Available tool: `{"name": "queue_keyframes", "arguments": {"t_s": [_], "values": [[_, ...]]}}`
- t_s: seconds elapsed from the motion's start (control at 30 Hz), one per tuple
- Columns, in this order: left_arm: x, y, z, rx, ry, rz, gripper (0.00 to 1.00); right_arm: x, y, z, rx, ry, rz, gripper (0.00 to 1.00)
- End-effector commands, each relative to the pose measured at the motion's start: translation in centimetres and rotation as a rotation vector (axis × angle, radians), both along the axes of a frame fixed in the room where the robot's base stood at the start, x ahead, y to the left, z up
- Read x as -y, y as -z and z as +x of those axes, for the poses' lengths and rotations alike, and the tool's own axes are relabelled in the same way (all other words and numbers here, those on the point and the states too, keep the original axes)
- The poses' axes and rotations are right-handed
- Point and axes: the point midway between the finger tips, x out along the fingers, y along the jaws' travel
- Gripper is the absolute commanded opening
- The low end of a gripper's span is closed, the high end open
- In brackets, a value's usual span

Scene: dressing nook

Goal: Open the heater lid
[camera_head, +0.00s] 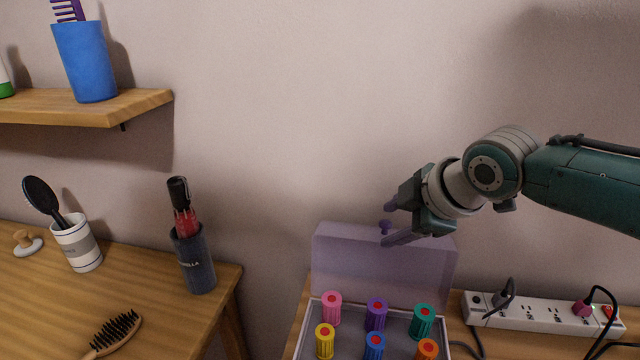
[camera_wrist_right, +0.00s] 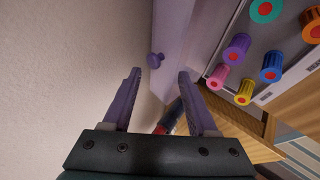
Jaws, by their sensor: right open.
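The heater (camera_head: 400,325) is a light box holding several coloured rollers in the lower part of the head view. Its translucent purple lid (camera_head: 350,262) stands raised, roughly upright, along the heater's back edge near the wall. A small purple knob (camera_head: 385,227) sits at the lid's top edge. My right gripper (camera_head: 388,222) is open beside the knob, above the lid. In the right wrist view the knob (camera_wrist_right: 155,60) shows just past the gap between the open fingertips (camera_wrist_right: 160,75), apparently untouched. The lid (camera_wrist_right: 172,35) also shows there. My left gripper is not in view.
A power strip (camera_head: 540,312) with plugs and cables lies right of the heater. A shelf (camera_head: 130,105) hangs at upper left. The wall is close behind.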

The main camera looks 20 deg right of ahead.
Motion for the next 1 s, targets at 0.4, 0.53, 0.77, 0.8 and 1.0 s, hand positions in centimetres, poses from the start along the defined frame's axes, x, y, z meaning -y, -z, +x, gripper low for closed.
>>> {"name": "queue_keyframes", "arguments": {"t_s": [0.4, 0.53, 0.77, 0.8, 1.0], "values": [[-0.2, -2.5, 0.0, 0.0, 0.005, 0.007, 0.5, 0.4, -5.0, -4.1, 0.0, -0.002, -0.003, 0.59], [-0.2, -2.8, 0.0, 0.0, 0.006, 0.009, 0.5, 0.5, -6.3, -5.2, 0.001, -0.001, -0.003, 0.59], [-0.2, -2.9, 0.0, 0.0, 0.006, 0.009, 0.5, 0.5, -7.3, -6.2, 0.0, 0.0, 0.0, 0.59], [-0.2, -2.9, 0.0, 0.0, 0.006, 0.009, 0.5, 0.5, -7.3, -6.2, 0.0, 0.0, 0.0, 0.59], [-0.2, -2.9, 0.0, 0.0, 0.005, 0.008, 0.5, 0.5, -7.3, -6.2, 0.0, 0.001, -0.001, 0.59]]}}
